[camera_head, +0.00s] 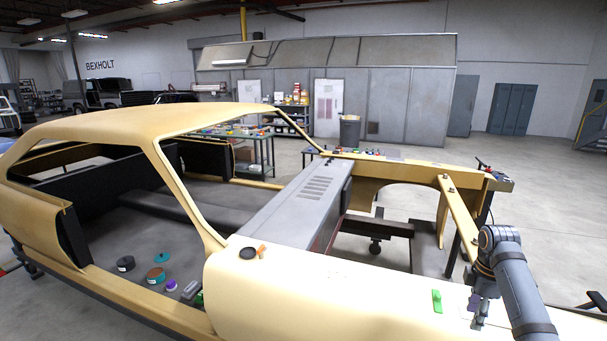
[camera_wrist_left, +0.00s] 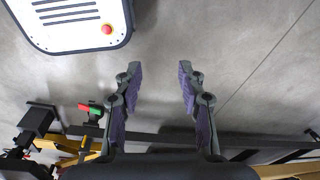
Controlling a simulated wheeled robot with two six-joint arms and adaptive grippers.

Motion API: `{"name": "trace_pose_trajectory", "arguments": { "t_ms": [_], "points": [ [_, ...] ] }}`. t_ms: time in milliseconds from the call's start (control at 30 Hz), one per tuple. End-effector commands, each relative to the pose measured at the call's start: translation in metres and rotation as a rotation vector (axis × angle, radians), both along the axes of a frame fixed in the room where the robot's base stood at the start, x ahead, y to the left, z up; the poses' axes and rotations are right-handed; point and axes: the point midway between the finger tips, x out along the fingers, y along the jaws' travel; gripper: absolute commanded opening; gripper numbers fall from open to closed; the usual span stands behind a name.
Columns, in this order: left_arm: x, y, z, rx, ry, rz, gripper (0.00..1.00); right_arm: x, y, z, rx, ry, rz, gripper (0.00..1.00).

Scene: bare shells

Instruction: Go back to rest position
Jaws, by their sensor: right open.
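My right gripper (camera_head: 476,312) points down over the near cream fender of the car shell (camera_head: 300,290), at the lower right of the head view. It is open, and I see nothing held in it. A small green object (camera_head: 437,301) lies on the fender to the left of it, apart from the fingers. My left gripper (camera_wrist_left: 159,78) shows only in the left wrist view. Its two purple-padded fingers are wide apart with nothing between them, above bare grey floor. The left arm is not in the head view.
A black round item (camera_head: 248,253) and an orange item (camera_head: 261,249) lie on the shell's body. Several tins and small parts, including a teal tin (camera_head: 156,274), sit on the shell's floor. In the left wrist view, a red-and-green object (camera_wrist_left: 93,108) is left of the fingers.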

Motion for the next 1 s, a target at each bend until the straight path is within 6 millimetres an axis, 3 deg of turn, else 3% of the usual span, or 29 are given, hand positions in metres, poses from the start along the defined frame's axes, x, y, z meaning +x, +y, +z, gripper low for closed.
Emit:
{"name": "trace_pose_trajectory", "arguments": {
  "t_ms": [100,233,467,600,767,1000],
  "points": [
    [0.026,0.0,0.002,0.0,-0.04,-0.002,0.4,-0.007,0.013,-0.022,-0.025,-0.01,-0.04,0.42],
    [0.036,-0.001,0.003,0.0,-0.054,-0.002,0.4,-0.018,0.031,-0.049,-0.054,-0.03,-0.102,0.42],
    [0.021,0.0,0.002,-0.001,-0.03,-0.001,0.4,-0.06,0.079,-0.104,-0.081,-0.101,-0.269,0.42],
    [0.006,0.0,0.0,0.0,-0.007,-0.001,0.4,-0.107,0.12,-0.134,-0.057,-0.172,-0.431,0.42],
    [0.006,0.0,0.001,0.0,-0.008,-0.001,0.4,-0.158,0.154,-0.144,0.0,-0.242,-0.627,0.42],
    [0.021,0.0,0.002,0.0,-0.03,-0.001,0.4,-0.213,0.181,-0.135,0.081,-0.304,-0.863,0.42]
  ]
}}
